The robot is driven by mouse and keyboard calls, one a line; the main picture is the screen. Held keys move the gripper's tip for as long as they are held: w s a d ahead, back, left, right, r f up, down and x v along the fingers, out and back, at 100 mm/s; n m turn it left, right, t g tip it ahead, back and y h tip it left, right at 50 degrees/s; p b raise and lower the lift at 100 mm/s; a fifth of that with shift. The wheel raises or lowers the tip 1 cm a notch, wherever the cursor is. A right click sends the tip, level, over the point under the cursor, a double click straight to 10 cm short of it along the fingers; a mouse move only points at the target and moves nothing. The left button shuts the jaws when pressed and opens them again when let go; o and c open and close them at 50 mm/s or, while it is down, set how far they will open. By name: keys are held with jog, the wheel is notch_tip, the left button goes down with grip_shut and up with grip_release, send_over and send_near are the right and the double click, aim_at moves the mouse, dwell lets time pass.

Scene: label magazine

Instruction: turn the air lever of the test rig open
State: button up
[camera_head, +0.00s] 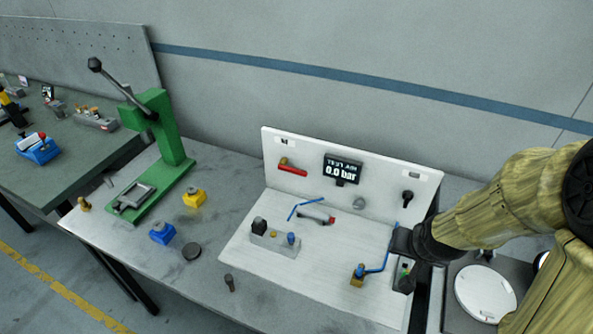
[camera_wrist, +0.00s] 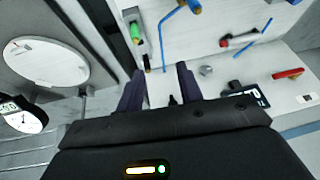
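The test rig's white back panel (camera_head: 330,150) carries a red lever (camera_head: 292,168) on a brass fitting, apparently the air lever. It lies nearly level, its free end pointing right and slightly down. It also shows at the right of the wrist view (camera_wrist: 288,74). A black display (camera_head: 342,170) beside it reads 0.0 bar. My gripper (camera_wrist: 160,69) is open, its two dark fingers apart with nothing held between them. It is near the rig's right edge, well away from the red lever. In the head view its fingertips are hard to make out.
A grey knob (camera_head: 359,203) and a black knob (camera_head: 407,197) are also on the panel. Blue tubing (camera_head: 375,268), a grey block (camera_head: 272,238) and a small cylinder (camera_head: 318,214) are on the rig base. A green press (camera_head: 160,130) stands left. A round white plate (camera_head: 485,293) is at right.

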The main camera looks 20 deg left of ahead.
aim_at(297, 173)
jog(key=w+a+f+m+t+y+p, duration=0.1)
jog(key=w+a+f+t+y, duration=0.1)
jog(key=w+a, duration=0.45)
jog(key=w+a+f+m+t+y, duration=0.1)
jog(key=w+a+f+t+y, duration=0.15)
jog(key=a, duration=0.75)
jog(key=s+a+m+t+p, duration=0.2)
jog(key=a+m+t, duration=0.5)
jog(key=a+m, duration=0.4)
jog(key=shift+s+a+f+m, duration=0.35)
jog(key=shift+f+m, duration=0.1)
jog(key=shift+m, duration=0.05)
jog(key=shift+w+t, duration=0.1)
jog(key=shift+t, duration=0.15)
jog(key=p+x, duration=0.6)
jog(key=x, duration=1.1)
jog(key=shift+w, duration=0.1)
